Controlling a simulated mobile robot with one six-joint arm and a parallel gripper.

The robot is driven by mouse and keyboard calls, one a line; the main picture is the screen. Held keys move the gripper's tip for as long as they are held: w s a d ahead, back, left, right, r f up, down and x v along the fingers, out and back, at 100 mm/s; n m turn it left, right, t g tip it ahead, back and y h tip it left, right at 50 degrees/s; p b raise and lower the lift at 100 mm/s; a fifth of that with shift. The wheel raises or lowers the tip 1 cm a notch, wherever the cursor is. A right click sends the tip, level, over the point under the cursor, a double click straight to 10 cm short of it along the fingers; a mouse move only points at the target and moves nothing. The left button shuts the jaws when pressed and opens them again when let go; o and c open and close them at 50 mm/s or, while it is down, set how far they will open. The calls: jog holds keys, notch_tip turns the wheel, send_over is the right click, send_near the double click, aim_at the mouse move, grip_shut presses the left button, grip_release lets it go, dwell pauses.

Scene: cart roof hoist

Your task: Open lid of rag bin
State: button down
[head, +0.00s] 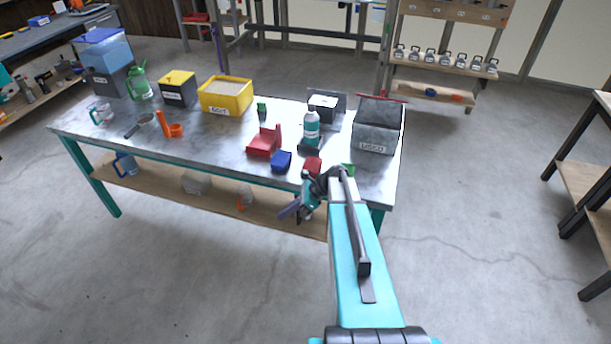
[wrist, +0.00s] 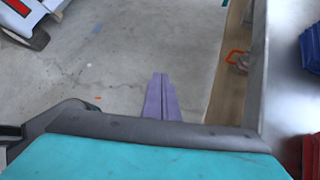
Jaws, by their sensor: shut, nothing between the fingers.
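No label reads clearly as the rag bin, so I cannot tell which container it is. A grey metal bin (head: 376,136) with a label stands at the table's right end. A panel with a red edge (head: 382,98) rises at its back, like a raised lid. A black box with a yellow top (head: 177,88) stands at the back left, its top looking shut. My gripper (head: 284,213) is by the table's front edge, left of the metal bin and apart from it. In the wrist view its purple fingers (wrist: 160,78) are together and empty, above the floor.
The steel table (head: 225,135) also holds a yellow bin (head: 226,97), a small labelled box (head: 322,107), a bottle (head: 311,126), a red holder (head: 264,141) and a blue block (head: 282,162). A lower shelf (head: 160,186) holds several items. The floor in front is clear.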

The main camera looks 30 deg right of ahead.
jog(key=s+a+f+n+g+h+b, duration=0.25)
jog(key=s+a+f+n+g, duration=0.35)
jog(key=s+a+f+n, duration=0.8)
jog(key=s+a+f+n+g+h, duration=0.1)
jog(key=s+f+n+h, duration=0.1)
jog(key=s, duration=0.4)
jog(key=s+a+f+n+g+h+b, duration=0.1)
jog(key=s+f+n+h, duration=0.1)
jog(key=s+f+n, duration=0.2)
jog(key=s+a+f+n+g+h+b, duration=0.1)
jog(key=s+f+n+h, duration=0.1)
jog(key=s+n, duration=0.4)
jog(key=s+f, duration=0.1)
jog(key=s, duration=0.3)
jog(key=shift+a+f+g, duration=0.2)
jog(key=shift+f+g, duration=0.05)
jog(key=shift+g, duration=0.15)
